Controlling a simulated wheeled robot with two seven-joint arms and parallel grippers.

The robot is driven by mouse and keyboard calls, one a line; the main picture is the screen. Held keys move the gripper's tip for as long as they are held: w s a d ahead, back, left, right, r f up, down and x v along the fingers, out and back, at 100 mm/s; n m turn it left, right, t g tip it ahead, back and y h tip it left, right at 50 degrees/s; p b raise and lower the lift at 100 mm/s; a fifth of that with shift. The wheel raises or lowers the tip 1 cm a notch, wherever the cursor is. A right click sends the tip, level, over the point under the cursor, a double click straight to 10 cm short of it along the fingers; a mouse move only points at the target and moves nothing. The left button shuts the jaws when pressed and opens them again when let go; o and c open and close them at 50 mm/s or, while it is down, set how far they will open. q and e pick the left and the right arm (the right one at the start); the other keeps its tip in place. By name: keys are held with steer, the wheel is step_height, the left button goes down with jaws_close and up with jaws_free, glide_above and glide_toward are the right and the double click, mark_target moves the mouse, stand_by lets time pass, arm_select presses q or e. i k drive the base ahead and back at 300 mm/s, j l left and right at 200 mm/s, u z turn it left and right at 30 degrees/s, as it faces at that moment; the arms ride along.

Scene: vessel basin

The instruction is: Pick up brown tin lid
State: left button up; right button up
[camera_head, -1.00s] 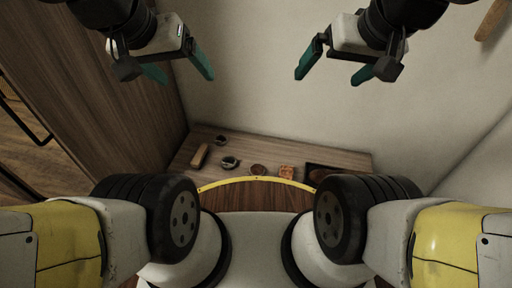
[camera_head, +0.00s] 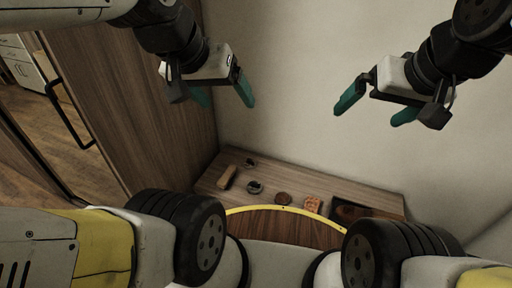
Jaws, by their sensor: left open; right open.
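A small round brown thing (camera_head: 283,198), which looks like the brown tin lid, lies on the wooden surface (camera_head: 300,184) near its middle. It is too small to make out in detail. My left gripper (camera_head: 226,97) is open and empty, high at the upper left of the lid. My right gripper (camera_head: 372,108) is open and empty, high at the upper right of the lid. Both have teal fingers and are well apart from everything on the surface.
On the surface lie a tan block-like thing (camera_head: 227,177), two small dark round things (camera_head: 255,187) (camera_head: 249,162), an orange-brown square thing (camera_head: 312,204) and a dark tray (camera_head: 350,212). A wooden cabinet (camera_head: 120,95) stands left; a pale wall (camera_head: 300,60) is behind.

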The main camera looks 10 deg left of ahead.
mark_target(249, 163)
steer(key=i+j+z, duration=0.25)
steer(key=j, duration=0.35)
steer(key=i+j+z, duration=0.1)
steer(key=i+j, duration=0.15)
steer(key=i+j+z, duration=0.1)
steer(key=j, duration=0.25)
steer(key=i, duration=0.05)
